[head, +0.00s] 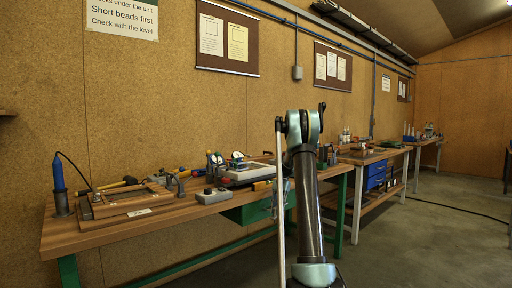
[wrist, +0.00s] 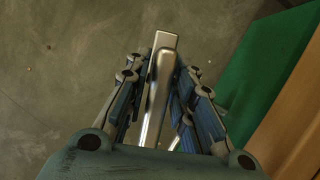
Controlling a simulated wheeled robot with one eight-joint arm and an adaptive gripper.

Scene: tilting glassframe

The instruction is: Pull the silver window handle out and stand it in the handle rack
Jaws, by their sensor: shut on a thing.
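The silver handle (wrist: 155,108) is between the fingers of my gripper (wrist: 160,76) in the wrist view. The fingers are shut on it, one on each side. Its squared end points away from my palm, and bare floor lies behind it. The handle cannot be made out there. A wooden frame (head: 128,209) lies flat on the bench at left. I cannot pick out the handle rack with certainty.
The wooden bench (head: 84,236) carries a blue tool in a stand (head: 60,188), a grey box (head: 211,196) and several hand tools. A green drawer unit (head: 248,211) hangs under its right part. In the wrist view, green and brown surfaces lie close on the right.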

